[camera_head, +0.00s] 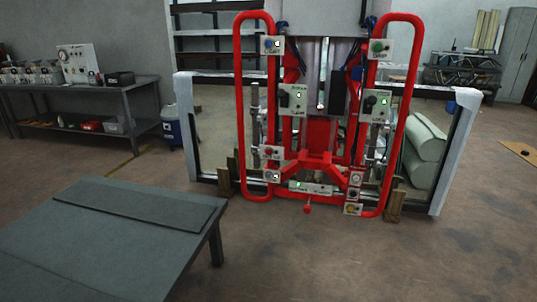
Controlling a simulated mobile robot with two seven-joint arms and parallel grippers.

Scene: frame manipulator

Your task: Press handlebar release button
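The red frame manipulator (317,140) stands ahead of me, right of centre, upright. It has a tall red handlebar on the left (240,90) and another on the right (405,110). Several light control boxes are mounted on it. The upper left box (271,46) has a blue button and the upper right box (380,48) a green one. Lower boxes sit at the left (294,99) and right (375,105), with black knobs. A lower left box (268,152) has a red button. The labels are too small to tell which is the handlebar release button. Neither gripper shows.
A dark table (90,235) fills the lower left. A large window-like frame (455,145) stands behind the manipulator, with wooden blocks (396,205) at its foot. A workbench (75,95) stands at the back left. The floor (290,250) before the manipulator is clear.

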